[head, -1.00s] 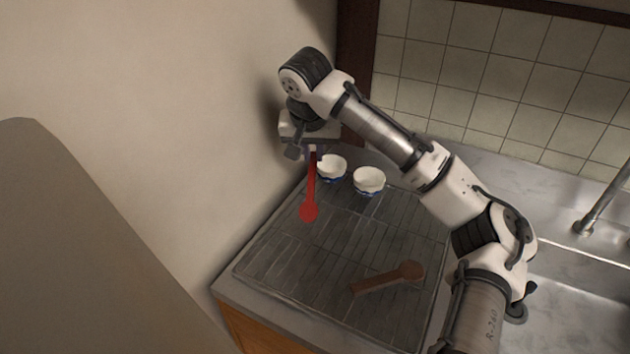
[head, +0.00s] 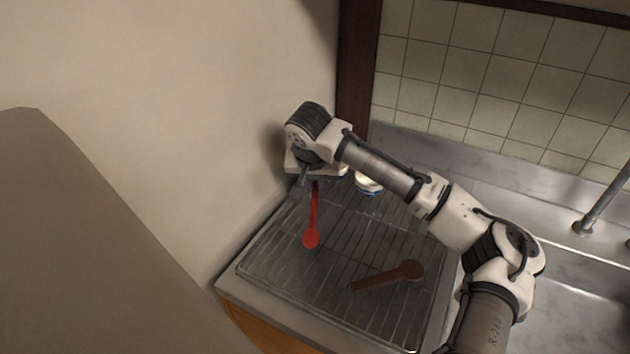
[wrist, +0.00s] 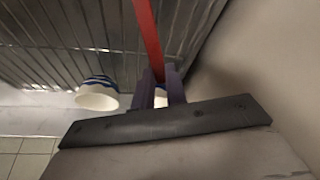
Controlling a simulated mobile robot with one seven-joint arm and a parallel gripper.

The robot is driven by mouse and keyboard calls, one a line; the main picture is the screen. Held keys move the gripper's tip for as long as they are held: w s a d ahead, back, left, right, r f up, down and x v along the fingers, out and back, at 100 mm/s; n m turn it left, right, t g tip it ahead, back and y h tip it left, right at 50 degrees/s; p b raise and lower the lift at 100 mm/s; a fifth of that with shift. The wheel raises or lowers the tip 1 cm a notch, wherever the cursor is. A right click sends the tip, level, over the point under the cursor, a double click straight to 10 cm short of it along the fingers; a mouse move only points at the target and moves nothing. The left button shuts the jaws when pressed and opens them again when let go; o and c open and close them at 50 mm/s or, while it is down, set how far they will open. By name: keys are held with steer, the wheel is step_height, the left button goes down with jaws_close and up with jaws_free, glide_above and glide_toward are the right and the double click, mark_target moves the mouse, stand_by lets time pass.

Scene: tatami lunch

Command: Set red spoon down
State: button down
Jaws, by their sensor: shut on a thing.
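The red spoon (head: 312,232) hangs from my gripper (head: 315,184) over the left part of the wire drying rack (head: 350,315) in the head view. Its bowl end points down and toward the front. In the wrist view my gripper (wrist: 159,88) is shut on the handle of the red spoon (wrist: 147,35), which runs up out of the frame. I cannot tell whether the spoon's bowl touches the rack.
A brown wooden spoon (head: 390,275) lies on the rack at the front right. A white and blue cup (head: 368,185) stands behind my gripper, partly hidden. A wall is close on the left; the rack's middle is clear.

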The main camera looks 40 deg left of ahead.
mark_target(312, 208)
steer(key=c, duration=1.4)
jaws_free()
steer(key=shift+c, duration=0.2)
steer(key=b+v, duration=0.2)
steer(key=v, duration=1)
steer(key=shift+r, duration=0.15)
